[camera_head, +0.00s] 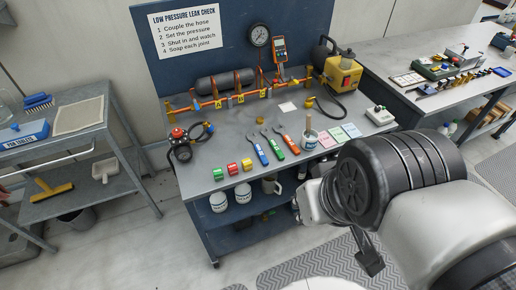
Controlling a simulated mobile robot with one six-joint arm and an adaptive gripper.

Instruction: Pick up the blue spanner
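The blue spanner (260,154) lies on the grey bench top, the leftmost of three spanners, with its blue handle towards the front edge. A black part below my arm may be a finger of my gripper (370,259). The rest of the gripper is hidden, so its opening does not show.
A pot with a brush (309,139) and coloured cards stand to the right. An orange pipe rig (235,98) runs along the back. A shelf below holds white tubs (218,202).

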